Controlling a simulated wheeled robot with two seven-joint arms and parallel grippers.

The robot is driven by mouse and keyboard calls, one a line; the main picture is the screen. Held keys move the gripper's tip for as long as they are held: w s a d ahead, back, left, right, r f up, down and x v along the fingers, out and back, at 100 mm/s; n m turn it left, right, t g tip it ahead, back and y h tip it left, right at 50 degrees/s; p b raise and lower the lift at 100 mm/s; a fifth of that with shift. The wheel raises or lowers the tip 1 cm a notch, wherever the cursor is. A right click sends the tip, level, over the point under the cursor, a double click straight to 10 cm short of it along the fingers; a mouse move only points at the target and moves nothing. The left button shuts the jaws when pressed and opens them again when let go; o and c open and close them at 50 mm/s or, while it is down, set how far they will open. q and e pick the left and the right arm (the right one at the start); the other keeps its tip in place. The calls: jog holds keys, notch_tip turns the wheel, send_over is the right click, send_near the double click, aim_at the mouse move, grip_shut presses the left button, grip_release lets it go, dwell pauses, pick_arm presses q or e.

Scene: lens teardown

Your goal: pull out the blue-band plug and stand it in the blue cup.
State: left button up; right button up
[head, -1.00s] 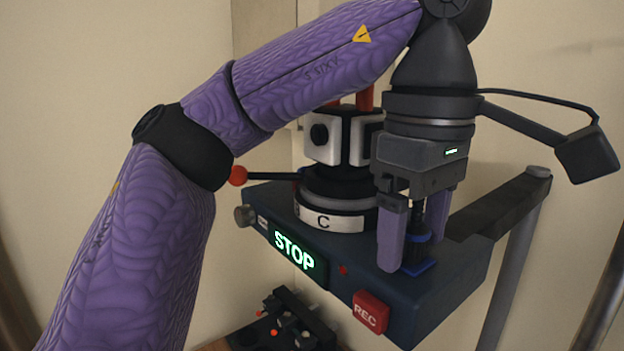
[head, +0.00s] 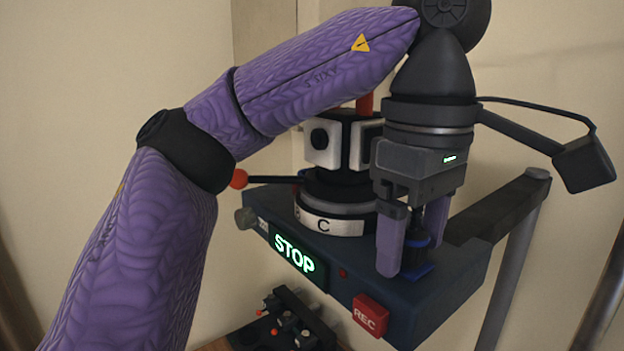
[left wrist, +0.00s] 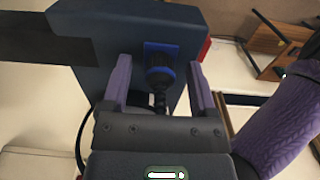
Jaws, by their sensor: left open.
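The blue-band plug (head: 417,240) stands upright at a blue square socket (head: 418,271) on top of the dark blue device box. It is dark with a blue band, and also shows in the left wrist view (left wrist: 160,76). My left gripper (head: 411,258) points down over it and is open, with one purple finger on each side of the plug. In the left wrist view, gaps show between the fingers (left wrist: 158,82) and the plug. The near finger partly hides the plug in the head view. The blue cup and my right gripper are not in view.
The device box (head: 455,285) carries a lit STOP sign (head: 294,252), a red REC button (head: 370,314) and a turret marked C (head: 325,224) close beside my gripper. A red-ended lever (head: 238,179) sticks out left. A black rack with small parts (head: 285,325) sits below.

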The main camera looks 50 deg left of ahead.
aim_at(415, 228)
pick_arm(q)
grip_shut()
dwell(0.4)
jog(key=shift+r+p, duration=1.1)
jog(key=shift+r, duration=1.9)
